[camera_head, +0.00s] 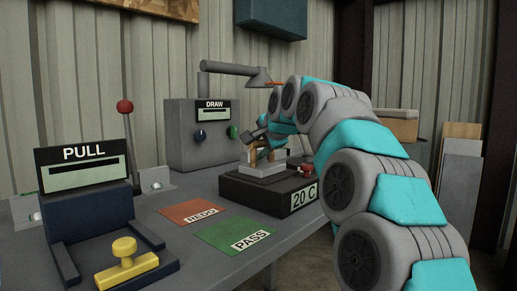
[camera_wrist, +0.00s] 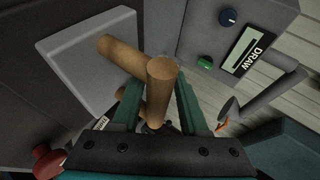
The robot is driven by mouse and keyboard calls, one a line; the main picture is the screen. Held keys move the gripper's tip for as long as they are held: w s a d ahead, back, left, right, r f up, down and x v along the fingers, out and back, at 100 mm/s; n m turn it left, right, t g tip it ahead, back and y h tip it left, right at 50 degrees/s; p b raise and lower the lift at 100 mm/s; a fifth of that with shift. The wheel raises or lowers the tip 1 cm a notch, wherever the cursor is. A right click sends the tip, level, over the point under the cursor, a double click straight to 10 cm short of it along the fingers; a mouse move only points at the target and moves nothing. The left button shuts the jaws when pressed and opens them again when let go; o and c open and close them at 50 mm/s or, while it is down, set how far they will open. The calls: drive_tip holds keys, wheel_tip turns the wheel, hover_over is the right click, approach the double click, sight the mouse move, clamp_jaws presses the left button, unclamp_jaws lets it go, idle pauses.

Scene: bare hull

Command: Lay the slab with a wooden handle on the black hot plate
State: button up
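The light grey slab (camera_head: 263,171) lies on or just above the black hot plate (camera_head: 245,194), which has a "20 C" display; I cannot tell if they touch. Its wooden handle (camera_head: 253,155) points up and is partly hidden by my gripper (camera_head: 261,144). In the wrist view the slab (camera_wrist: 75,62) is at upper left. The handle's round bar (camera_wrist: 161,85) lies between the two green fingers of my gripper (camera_wrist: 160,98). The fingers are close to the bar on both sides; whether they press on it is unclear.
The grey "DRAW" box (camera_head: 200,138) with its lamp arm stands behind. A red REDO mat (camera_head: 191,212) and a green PASS mat (camera_head: 233,233) lie in front. A dark blue PULL device (camera_head: 100,220) is at left. A red knob (camera_head: 306,169) sits by the plate's right side.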

drive_tip(key=shift+f, duration=0.1)
drive_tip(key=shift+r, duration=0.35)
drive_tip(key=v, duration=1.2)
